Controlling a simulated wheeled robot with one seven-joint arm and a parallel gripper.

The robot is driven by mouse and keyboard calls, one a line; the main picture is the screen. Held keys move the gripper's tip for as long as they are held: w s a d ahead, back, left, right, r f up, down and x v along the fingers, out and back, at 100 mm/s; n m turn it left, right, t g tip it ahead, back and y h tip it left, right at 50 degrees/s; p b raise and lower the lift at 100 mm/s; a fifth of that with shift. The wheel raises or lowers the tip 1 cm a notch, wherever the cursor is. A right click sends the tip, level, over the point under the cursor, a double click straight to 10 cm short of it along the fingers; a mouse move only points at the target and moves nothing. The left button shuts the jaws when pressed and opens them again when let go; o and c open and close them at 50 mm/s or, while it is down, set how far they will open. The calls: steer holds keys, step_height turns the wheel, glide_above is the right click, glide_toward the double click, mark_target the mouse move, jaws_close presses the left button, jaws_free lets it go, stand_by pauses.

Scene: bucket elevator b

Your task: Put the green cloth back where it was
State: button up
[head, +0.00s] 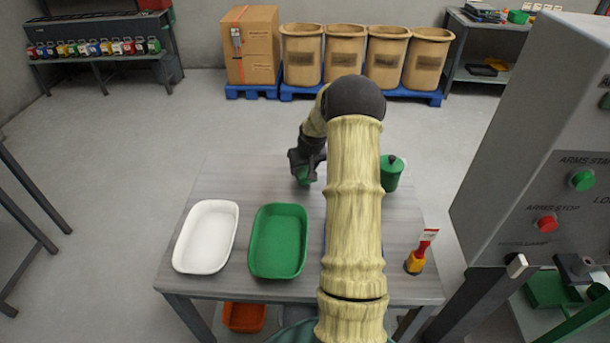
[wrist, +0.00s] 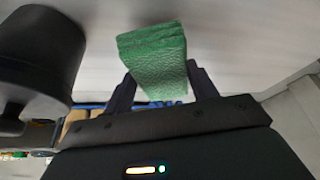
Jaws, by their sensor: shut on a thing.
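My gripper (head: 305,163) is over the far part of the grey table (head: 240,178). It is shut on the green cloth (wrist: 155,62), a folded, thick block between the two fingers in the wrist view. In the head view only a small green part of the cloth (head: 303,176) shows below the fingers. I cannot tell whether the cloth touches the table.
A white tray (head: 207,237) and a green tray (head: 278,241) lie at the table's near left. A green canister (head: 391,173) stands right of my arm. A red and yellow brush-like tool (head: 420,252) is at the right edge. My arm hides the table's middle. A dark round object (wrist: 38,60) is close beside the gripper.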

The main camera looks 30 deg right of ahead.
steer(key=shift+w+a+f, duration=0.1)
steer(key=shift+a, duration=0.15)
steer(key=shift+d+f, duration=0.1)
steer(key=shift+f, duration=1.75)
steer(key=o, duration=0.9)
steer(key=shift+f, duration=0.1)
steer(key=shift+o, duration=0.2)
steer(key=v, duration=1.2)
steer(key=shift+b, duration=0.35)
